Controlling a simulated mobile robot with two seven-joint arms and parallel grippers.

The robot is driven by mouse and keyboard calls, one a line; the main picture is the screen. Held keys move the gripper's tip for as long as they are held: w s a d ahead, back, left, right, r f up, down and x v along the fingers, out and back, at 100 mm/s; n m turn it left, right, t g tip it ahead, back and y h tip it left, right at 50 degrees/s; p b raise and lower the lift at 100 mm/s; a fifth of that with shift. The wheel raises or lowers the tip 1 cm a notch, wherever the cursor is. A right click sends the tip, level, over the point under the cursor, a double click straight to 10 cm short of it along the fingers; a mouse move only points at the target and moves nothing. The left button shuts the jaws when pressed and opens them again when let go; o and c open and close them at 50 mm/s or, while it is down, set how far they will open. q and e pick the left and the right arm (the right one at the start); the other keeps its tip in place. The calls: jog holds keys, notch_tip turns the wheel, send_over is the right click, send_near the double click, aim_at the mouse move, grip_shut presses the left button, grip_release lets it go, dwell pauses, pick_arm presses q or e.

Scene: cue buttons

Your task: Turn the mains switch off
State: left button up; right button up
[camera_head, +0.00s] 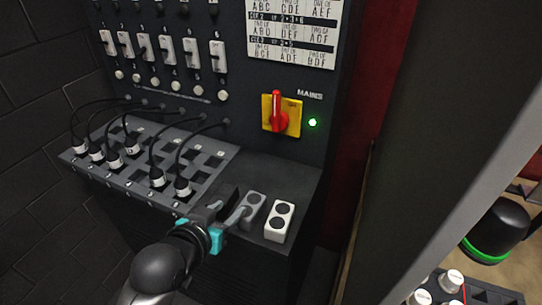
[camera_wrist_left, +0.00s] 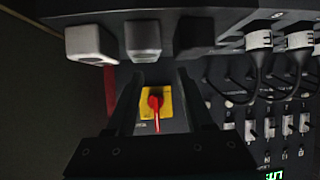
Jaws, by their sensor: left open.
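The mains switch is a red rotary handle (camera_head: 279,111) on a yellow plate (camera_head: 294,112), below the MAINS label on the dark panel. Its handle stands roughly upright in the head view. A green lamp (camera_head: 312,122) beside it is lit. My left gripper (camera_head: 232,213) is open and empty, low in front of the panel, by the small blocks on the ledge and apart from the switch. In the left wrist view the red handle (camera_wrist_left: 155,103) shows between the two fingers, farther off. My right gripper is not in view.
A white block (camera_head: 280,221), a grey block (camera_head: 253,204) and a dark block (camera_head: 229,197) sit on the ledge near my left gripper. Several cabled plugs (camera_head: 183,187) stand in the socket board (camera_head: 205,160) at left. Several toggle switches (camera_head: 167,48) are above. A grey post (camera_head: 450,130) stands at right.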

pick_arm(q)
jog(key=w+d+r+m+t+h, duration=0.1)
jog(key=w+d+r+t+h, duration=0.2)
jog(key=r, duration=0.4)
jog(key=w+r+t, duration=0.2)
jog(key=w+r, duration=0.2)
jog(key=r, duration=0.3)
send_near(275, 95)
jog(key=x, duration=0.8)
jog(key=shift+w+d, duration=0.1)
jog(key=shift+w, duration=0.2)
jog(key=shift+c, duration=0.2)
grip_shut()
dwell(0.3)
